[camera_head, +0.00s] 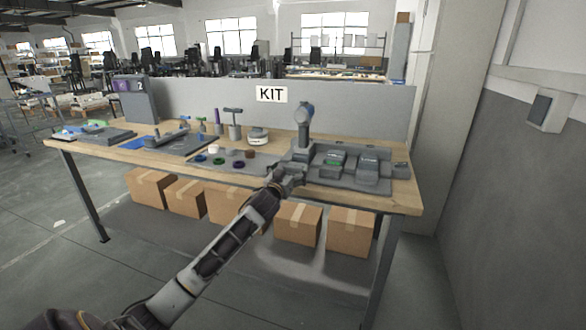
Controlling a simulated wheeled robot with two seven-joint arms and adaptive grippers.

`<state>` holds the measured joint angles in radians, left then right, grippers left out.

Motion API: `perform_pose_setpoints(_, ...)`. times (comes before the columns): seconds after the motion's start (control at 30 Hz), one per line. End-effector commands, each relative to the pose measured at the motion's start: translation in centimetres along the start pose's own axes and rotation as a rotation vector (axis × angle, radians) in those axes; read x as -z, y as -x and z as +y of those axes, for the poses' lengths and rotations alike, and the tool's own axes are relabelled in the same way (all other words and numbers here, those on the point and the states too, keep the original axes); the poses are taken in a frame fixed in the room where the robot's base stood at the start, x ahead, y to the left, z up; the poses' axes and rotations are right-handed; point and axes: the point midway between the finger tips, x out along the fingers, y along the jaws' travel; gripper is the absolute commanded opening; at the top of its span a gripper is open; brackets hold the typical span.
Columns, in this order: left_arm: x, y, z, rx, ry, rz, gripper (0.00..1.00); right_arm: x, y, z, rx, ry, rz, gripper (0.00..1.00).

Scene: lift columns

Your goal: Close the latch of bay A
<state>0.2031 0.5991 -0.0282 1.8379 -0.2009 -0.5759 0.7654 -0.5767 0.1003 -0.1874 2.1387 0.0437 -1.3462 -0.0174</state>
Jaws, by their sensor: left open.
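A grey kit fixture (342,181) with several compartments sits at the right end of the wooden workbench. A green piece (332,162) and grey blocks (368,168) lie in it. No bay letters are readable, and I cannot tell which part is the latch of bay A. My left gripper (291,174) is open at the fixture's front left edge. I cannot tell whether it touches the fixture. My right gripper is out of view.
Coloured rings (237,163), a grey tray (182,142) and upright tools (233,122) stand left of the fixture. Several cardboard boxes (298,224) sit underneath. A grey wall is at right.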

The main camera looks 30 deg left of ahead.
Motion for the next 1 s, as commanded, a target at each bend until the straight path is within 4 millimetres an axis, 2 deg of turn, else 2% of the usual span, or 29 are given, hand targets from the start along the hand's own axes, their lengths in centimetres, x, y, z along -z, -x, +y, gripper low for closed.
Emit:
perform_pose_setpoints(0.5, 0.0, -3.3, 0.0, 0.000, -0.001, 0.000, 0.93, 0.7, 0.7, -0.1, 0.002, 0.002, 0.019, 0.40)
perform_pose_setpoints(1.0, 0.0, -3.9, 0.0, 0.001, -0.001, 0.000, 0.93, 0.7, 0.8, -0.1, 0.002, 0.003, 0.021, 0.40)
